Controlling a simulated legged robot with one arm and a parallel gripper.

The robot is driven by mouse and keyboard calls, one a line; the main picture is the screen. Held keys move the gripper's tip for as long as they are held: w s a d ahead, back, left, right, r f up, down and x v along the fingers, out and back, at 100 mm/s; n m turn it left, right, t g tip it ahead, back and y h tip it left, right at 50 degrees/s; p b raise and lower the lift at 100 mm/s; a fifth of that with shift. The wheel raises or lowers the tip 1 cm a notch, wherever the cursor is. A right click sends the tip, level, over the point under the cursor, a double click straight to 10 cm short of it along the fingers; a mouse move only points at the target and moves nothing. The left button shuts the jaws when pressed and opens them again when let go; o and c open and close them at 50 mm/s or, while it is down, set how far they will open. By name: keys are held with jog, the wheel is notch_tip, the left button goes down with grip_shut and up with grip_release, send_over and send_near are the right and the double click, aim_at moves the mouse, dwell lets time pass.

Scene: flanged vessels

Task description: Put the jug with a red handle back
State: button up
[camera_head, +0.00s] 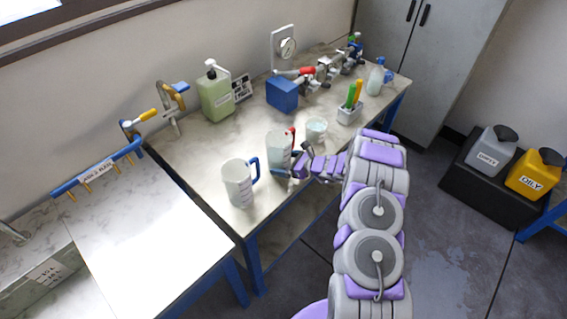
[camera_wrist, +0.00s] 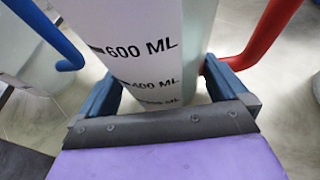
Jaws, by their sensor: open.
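The jug with a red handle (camera_head: 277,150) stands upright on the marbled table, with its red handle to the right. In the wrist view its white body (camera_wrist: 150,28) with ML markings fills the middle, and the red handle (camera_wrist: 262,38) is at the right. My gripper (camera_head: 290,172) is low at the jug's near side. In the wrist view the two fingers of my gripper (camera_wrist: 160,92) are open on either side of the jug body. The right finger is close to the lower end of the red handle; I cannot tell whether they touch.
A jug with a blue handle (camera_head: 238,186) stands close at the left. A small pale beaker (camera_head: 316,129) is behind to the right. A blue box (camera_head: 282,94), a green pump bottle (camera_head: 215,95) and a holder with markers (camera_head: 349,112) stand further back. The left worktop (camera_head: 150,240) is clear.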

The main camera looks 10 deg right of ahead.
jog(key=v, duration=0.5)
jog(key=p+v, duration=0.1)
jog(key=v, duration=0.4)
jog(key=shift+d, duration=0.4)
jog(key=s+a+r+n+g+y, duration=0.1)
jog(key=s+a+r+n+g, duration=0.2)
jog(key=a+r, duration=0.35)
jog(key=s+a+r+n+g+y, duration=0.1)
jog(key=s+a+r+n+g, duration=0.1)
jog(key=s+a+r+n, duration=0.45)
jog(key=s+a+r+n+g+h, duration=0.1)
jog(key=s+a+r+n+g, duration=0.35)
jog(key=s+r, duration=0.45)
jog(key=s+d+r+n+g+h, duration=0.1)
jog(key=s+r+n+h, duration=0.2)
jog(key=s, duration=0.5)
jog(key=s+d+r+n+g+h, duration=0.1)
jog(key=s+r+n+h, duration=0.15)
jog(key=s+n, duration=0.45)
jog(key=s+d+n+h, duration=0.2)
jog(key=s+d+h, duration=0.3)
jog(key=s+d, duration=0.3)
jog(key=s+t, duration=0.1)
jog(key=s, duration=0.3)
jog(key=shift+s+r+h, duration=0.25)
jog(key=shift+s+h, duration=0.1)
jog(key=shift+s, duration=0.05)
